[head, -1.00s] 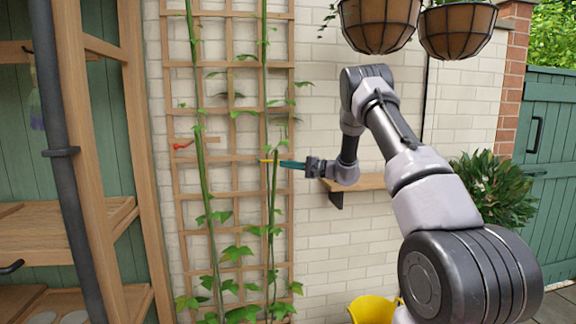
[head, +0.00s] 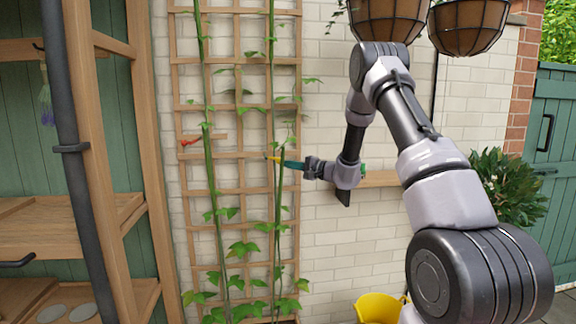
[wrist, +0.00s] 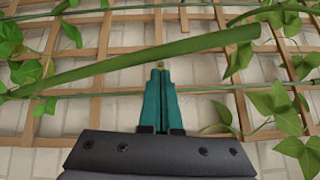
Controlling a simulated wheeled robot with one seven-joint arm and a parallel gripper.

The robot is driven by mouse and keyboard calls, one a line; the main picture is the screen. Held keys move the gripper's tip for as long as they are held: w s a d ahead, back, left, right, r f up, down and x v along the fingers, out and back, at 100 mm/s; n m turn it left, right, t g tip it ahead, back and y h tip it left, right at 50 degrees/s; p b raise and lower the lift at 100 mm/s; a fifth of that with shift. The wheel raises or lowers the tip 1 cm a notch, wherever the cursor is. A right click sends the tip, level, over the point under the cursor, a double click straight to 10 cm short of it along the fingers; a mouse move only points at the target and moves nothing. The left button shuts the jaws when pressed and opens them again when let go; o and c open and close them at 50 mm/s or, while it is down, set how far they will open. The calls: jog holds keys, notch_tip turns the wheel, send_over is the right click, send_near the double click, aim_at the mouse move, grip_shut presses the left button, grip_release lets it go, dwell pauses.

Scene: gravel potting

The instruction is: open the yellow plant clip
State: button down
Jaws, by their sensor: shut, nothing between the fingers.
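The yellow plant clip (head: 271,158) is a small yellow piece by the right-hand green stem (head: 279,205), against the wooden trellis. Whether it is open or closed is too small to tell. My gripper (head: 284,162) reaches in from the right with its teal fingers shut. The fingertips are at the stem, very close to the clip; I cannot tell whether they touch it. In the wrist view my gripper (wrist: 160,68) shows its fingers together and empty. The thick stem (wrist: 125,64) crosses there at the fingertips, and the clip is mostly hidden.
A red clip (head: 189,142) is at the left-hand stem (head: 209,180). Hanging baskets (head: 385,20) are above my arm. A small wall shelf (head: 385,179) lies behind my wrist. A yellow bucket (head: 378,308) stands low on the right. A wooden shelf unit (head: 95,150) is on the left.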

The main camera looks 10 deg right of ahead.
dwell(0.3)
jog(key=v, duration=1.1)
jog(key=shift+s+f, duration=0.2)
jog(key=shift+s, duration=0.35)
